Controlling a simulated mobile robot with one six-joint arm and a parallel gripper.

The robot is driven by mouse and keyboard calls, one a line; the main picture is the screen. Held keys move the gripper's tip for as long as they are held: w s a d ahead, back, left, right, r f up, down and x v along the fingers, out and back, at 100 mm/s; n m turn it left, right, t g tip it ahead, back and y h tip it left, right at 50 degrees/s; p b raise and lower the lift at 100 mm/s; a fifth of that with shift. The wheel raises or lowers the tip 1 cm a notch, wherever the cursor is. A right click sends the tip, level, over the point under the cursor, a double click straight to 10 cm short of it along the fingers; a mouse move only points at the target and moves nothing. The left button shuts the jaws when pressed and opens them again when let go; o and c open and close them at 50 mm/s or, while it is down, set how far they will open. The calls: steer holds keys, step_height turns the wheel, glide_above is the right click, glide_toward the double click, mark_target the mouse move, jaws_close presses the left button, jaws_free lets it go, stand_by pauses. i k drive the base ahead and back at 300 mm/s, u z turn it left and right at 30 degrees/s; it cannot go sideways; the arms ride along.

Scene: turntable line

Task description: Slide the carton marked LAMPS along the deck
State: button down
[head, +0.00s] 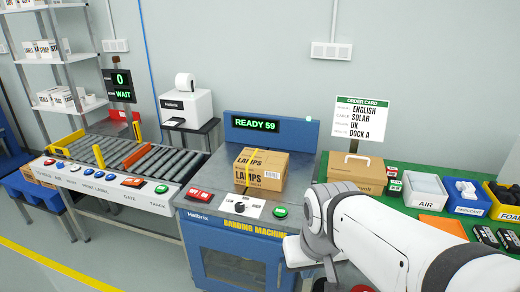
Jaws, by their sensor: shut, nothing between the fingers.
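The carton marked LAMPS (265,172) is a brown box with a yellow band around it. It stands upright on the grey metal deck (215,170) of the banding machine (232,250), in front of the machine's blue back panel. The panel's display (255,124) reads READY 59. My white arm comes in from the lower right, and its bent joint is right of the carton, apart from it in the picture. My gripper's fingers do not show in the head view.
A roller conveyor (140,155) with a yellow post and an orange bar adjoins the deck on the left. Red and green buttons (281,212) line the machine's front edge. A green table (400,200) on the right holds a brown case (357,172) and bins. An order card (361,118) stands behind.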

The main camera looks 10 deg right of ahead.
mark_target(261, 169)
steer(key=i, duration=1.2)
steer(key=z, duration=0.05)
